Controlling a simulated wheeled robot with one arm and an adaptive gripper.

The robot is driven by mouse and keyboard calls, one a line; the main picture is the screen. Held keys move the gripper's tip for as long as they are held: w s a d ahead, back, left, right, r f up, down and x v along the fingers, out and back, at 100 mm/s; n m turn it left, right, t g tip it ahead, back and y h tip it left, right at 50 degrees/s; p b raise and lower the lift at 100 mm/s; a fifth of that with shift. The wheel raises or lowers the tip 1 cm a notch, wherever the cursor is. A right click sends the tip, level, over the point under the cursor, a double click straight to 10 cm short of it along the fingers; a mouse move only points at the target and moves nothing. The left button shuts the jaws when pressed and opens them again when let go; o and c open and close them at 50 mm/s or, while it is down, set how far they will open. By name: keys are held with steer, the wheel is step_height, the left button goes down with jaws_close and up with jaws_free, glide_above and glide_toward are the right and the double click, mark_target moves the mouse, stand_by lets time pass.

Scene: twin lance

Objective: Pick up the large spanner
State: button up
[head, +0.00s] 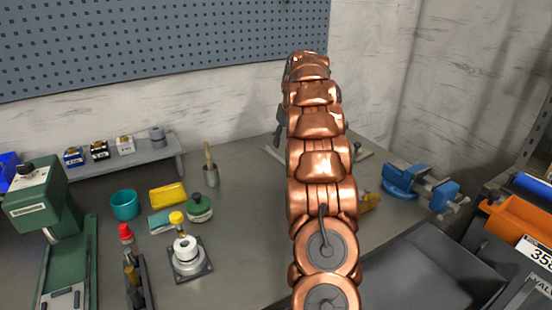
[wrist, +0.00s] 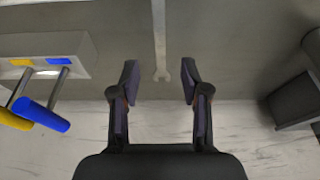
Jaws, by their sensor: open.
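The large spanner (wrist: 160,42) shows in the wrist view as a long, pale grey metal bar on the grey bench top. My gripper (wrist: 160,78) is open and empty, with one dark finger on each side of the spanner's line. In the head view my copper-coloured arm hides the gripper's working area, and I cannot make out the spanner there.
In the wrist view, a pale rack (wrist: 45,50) with blue and yellow handles stands left, and a dark box (wrist: 296,101) right. In the head view, a blue vise (head: 420,187) stands right of my arm. A green machine (head: 42,205) and small containers stand left.

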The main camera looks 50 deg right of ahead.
mark_target(279, 158)
steer(key=shift+p+x, duration=0.6)
steer(key=shift+x, duration=3.1)
steer(key=shift+w+r, duration=0.1)
jaws_close()
